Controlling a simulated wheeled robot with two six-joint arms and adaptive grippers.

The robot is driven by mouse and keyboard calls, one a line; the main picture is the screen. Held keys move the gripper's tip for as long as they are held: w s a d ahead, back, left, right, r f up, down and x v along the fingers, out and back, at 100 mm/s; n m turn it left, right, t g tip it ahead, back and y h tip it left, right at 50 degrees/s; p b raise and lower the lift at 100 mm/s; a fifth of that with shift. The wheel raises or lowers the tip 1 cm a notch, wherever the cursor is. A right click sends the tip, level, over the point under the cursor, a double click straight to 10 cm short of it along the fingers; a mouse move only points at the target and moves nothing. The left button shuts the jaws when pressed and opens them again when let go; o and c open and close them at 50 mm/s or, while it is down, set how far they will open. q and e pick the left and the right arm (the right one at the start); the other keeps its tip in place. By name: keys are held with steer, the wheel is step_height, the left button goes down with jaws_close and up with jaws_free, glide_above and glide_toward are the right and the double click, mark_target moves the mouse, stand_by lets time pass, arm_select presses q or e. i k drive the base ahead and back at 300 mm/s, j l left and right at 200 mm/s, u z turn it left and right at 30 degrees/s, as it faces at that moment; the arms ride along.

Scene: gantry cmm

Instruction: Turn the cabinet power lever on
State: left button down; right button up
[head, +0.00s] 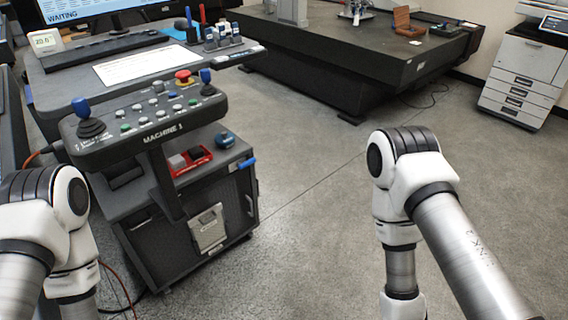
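The dark cabinet (178,264) stands at left centre, behind and right of my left arm. A small blue lever handle (246,163) sticks out at the cabinet's upper right edge and looks roughly level; I cannot tell its on or off position. My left arm's white joint shows at the lower left, and my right arm's at the right of centre, over bare floor. Both arms run down out of the picture, so neither gripper shows. Neither visible arm part touches the lever.
The control panel (152,140) marked MACHINE 1, with joysticks and a red button (184,76), overhangs the cabinet. A red tray (190,161) and a blue knobbed item (225,140) sit on the cabinet top. The floor (310,200) right of the cabinet is clear.

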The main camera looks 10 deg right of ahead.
mark_target(240, 165)
steer(key=i+l+u, duration=0.1)
steer(key=i+u, duration=0.25)
steer(key=i, duration=0.55)
